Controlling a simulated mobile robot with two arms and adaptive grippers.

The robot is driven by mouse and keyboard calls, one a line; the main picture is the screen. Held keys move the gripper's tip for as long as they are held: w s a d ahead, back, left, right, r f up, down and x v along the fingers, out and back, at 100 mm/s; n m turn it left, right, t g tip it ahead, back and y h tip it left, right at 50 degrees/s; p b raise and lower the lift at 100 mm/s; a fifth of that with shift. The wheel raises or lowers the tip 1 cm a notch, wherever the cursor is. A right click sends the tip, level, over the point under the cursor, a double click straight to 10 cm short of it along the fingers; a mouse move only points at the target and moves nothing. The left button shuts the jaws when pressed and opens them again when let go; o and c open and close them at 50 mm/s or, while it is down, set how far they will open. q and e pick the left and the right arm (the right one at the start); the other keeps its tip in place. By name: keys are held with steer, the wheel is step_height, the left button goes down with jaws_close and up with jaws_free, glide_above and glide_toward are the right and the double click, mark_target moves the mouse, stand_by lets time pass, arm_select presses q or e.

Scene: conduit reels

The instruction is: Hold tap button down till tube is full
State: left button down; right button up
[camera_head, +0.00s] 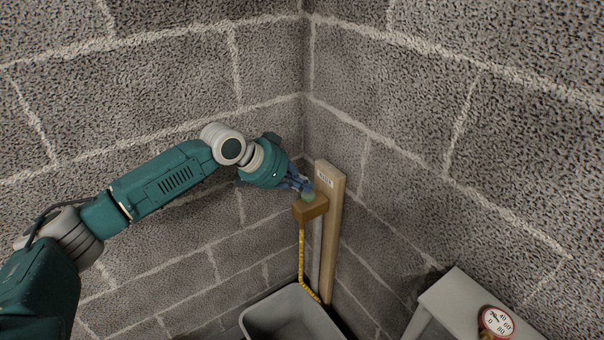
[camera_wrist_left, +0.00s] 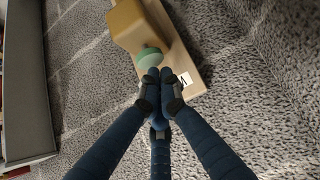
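The tap is a brass-coloured block (camera_head: 313,209) on a wooden post (camera_head: 334,230) in the wall corner, with a round green button (camera_head: 308,196) on top. In the left wrist view the block (camera_wrist_left: 137,24) and button (camera_wrist_left: 149,57) show close up. My left gripper (camera_head: 303,185) is at the button; its blue fingertips (camera_wrist_left: 159,74) are together, empty, right at the button's edge. I cannot tell whether they press it. A yellow tube (camera_head: 301,252) hangs from the tap towards the basin; its fill level cannot be made out. My right gripper is not in view.
A grey basin (camera_head: 262,312) stands below the tap. A pale table (camera_head: 455,300) with a red-rimmed dial gauge (camera_head: 496,321) is at the lower right. Block walls close in behind the post on both sides. A small label (camera_head: 325,181) is on the post.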

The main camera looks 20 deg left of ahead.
arm_select(q)
steer(key=shift+f, duration=0.1)
steer(key=shift+f, duration=1.05)
stand_by(0.9)
stand_by(3.8)
step_height(320, 180, up, 5)
steer(key=p, duration=0.5)
steer(key=shift+d+f, duration=0.1)
steer(key=shift+d, duration=0.05)
steer(key=shift+s+a+b, duration=0.3)
steer(key=shift+a+b, duration=0.15)
steer(key=b+v, duration=0.2)
steer(key=v, duration=0.7)
steer(key=shift+d, duration=0.2)
